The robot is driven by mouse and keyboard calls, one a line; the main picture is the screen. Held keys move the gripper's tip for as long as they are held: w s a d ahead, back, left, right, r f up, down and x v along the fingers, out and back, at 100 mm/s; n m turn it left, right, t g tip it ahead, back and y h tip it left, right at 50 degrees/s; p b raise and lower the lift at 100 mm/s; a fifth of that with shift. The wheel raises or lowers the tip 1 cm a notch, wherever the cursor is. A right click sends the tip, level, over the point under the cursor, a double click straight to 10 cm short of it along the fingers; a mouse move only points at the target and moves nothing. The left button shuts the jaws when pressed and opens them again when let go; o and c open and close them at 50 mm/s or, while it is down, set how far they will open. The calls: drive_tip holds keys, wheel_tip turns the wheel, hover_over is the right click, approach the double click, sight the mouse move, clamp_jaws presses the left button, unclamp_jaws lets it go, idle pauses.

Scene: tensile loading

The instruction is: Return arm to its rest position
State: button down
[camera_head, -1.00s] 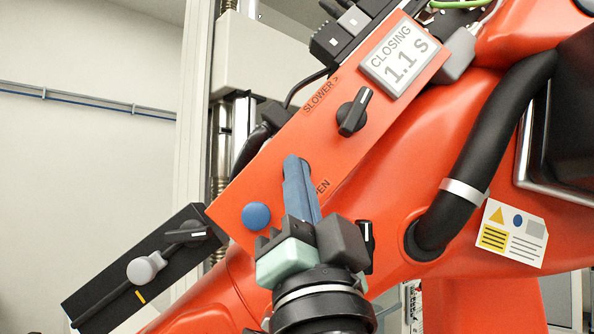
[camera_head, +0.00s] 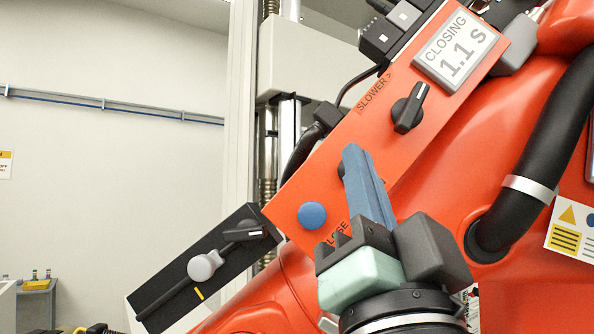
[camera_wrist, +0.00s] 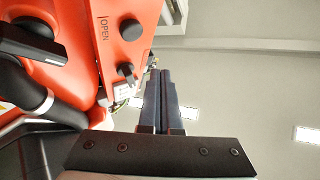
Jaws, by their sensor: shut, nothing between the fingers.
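My gripper (camera_head: 351,152) is in front of the orange control panel (camera_head: 330,172) in the head view. Its blue fingers are together with nothing between them, pointing up. In the wrist view the shut fingers (camera_wrist: 166,74) point up past the right edge of the panel (camera_wrist: 118,60), apart from it there. The panel carries a blue button (camera_head: 312,215), a black knob (camera_head: 409,108) near "SLOWER", and a display (camera_head: 458,52) reading "CLOSING 1.1 S". Part of the panel is hidden behind my gripper.
A large orange machine body (camera_head: 430,175) with a thick black hose (camera_head: 535,150) fills the right side. A black slider unit (camera_head: 200,268) with a grey knob (camera_head: 204,266) lies lower left. The wall side at left is open. A small table (camera_head: 37,300) stands far off.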

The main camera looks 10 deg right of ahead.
drive_tip(key=s+a+f+n+y+b, duration=0.1)
drive_tip(key=a+f+n+y, duration=0.2)
drive_tip(key=a+n, duration=0.2)
drive_tip(key=s+a+f+n+t+y+b, duration=0.1)
drive_tip(key=s+a+f+n+y, duration=0.1)
drive_tip(key=a+n, duration=0.3)
drive_tip(key=a+f+y, duration=0.1)
drive_tip(key=a, duration=0.2)
drive_tip(key=shift+s+a+f+y+b, duration=0.15)
drive_tip(key=shift+s+f+y+b, duration=0.05)
drive_tip(key=shift+f+y+b, duration=0.1)
drive_tip(key=shift+n, duration=0.3)
idle(3.3)
